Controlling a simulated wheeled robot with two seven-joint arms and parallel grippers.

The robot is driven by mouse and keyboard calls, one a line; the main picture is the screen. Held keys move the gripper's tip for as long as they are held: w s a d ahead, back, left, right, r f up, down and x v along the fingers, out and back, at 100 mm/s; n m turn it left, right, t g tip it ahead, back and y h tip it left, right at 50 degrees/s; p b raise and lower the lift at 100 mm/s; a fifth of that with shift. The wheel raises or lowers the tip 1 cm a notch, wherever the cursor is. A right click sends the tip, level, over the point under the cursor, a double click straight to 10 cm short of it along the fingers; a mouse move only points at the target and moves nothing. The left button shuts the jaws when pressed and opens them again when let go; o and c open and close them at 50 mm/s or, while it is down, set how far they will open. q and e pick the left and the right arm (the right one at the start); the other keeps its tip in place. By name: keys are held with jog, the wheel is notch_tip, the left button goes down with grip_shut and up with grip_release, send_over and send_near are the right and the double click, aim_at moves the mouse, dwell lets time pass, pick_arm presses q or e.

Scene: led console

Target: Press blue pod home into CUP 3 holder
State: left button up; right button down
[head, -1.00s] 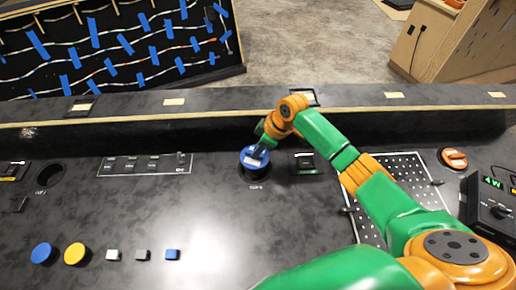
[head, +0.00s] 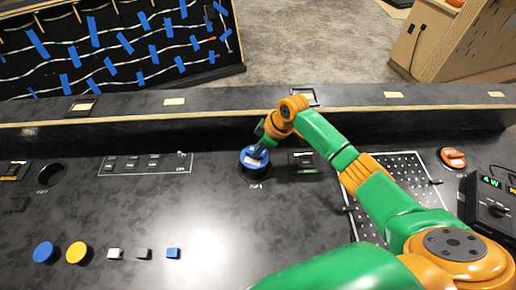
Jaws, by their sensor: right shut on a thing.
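The blue pod (head: 252,163) is a round blue disc at the holder near the middle of the console. The dark holder ring (head: 255,173) shows just below it, with a small label under it that I cannot read clearly. My right gripper (head: 261,150) is shut on the pod from above and hides part of its top. How deep the pod sits in the holder I cannot tell. My left gripper is not in view.
An empty round holder (head: 48,174) is at the left. A blue disc (head: 44,252), a yellow disc (head: 77,252) and small blocks (head: 143,253) lie at the front left. A switch panel (head: 146,163) is left of the pod. A perforated plate (head: 395,170) and orange knob (head: 453,157) are right.

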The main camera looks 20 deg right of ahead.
aim_at(260, 158)
jog(key=shift+f+b, duration=1.95)
jog(key=shift+f, duration=0.7)
dwell(0.4)
jog(key=c, duration=0.8)
grip_release()
jog(key=shift+o, duration=0.2)
jog(key=v, duration=0.7)
jog(key=shift+p, duration=0.3)
